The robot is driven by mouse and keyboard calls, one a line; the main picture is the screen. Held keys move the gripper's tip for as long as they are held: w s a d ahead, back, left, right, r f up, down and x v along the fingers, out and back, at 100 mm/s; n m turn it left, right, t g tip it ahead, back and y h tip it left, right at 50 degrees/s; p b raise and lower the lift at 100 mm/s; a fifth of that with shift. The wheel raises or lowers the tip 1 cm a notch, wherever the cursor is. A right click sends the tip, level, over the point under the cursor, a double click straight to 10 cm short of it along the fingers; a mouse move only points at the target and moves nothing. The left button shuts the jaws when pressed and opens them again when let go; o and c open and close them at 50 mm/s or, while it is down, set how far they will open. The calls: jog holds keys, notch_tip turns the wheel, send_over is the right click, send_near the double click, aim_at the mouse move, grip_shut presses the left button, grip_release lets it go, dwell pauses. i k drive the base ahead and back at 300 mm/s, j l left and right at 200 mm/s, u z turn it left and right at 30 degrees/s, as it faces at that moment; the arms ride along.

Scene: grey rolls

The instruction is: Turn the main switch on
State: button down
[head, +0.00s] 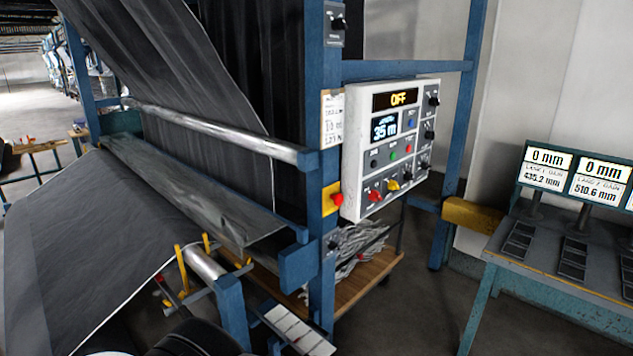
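A white control panel (353,157) is mounted on a blue post of the machine. Its upper display (397,98) reads "OFF", and a smaller display (384,126) reads "35 m". Below are small coloured buttons and red and yellow knobs, with black rotary knobs down the right side. A yellow plate with a red knob (337,198) sits on the post at the panel's lower left. A dark box with a black rotary knob (338,22) is higher on the post. The labels are too small to tell which is the main switch.
Dark fabric (195,80) hangs over the machine's blue frame, with rollers and a sloping sheet at left. A wooden cart (362,285) stands behind the post. A bench (560,270) with readout screens is at right. Grey floor shows between them.

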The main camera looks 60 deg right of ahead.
aim_at(374, 195)
jog(key=z, duration=2.55)
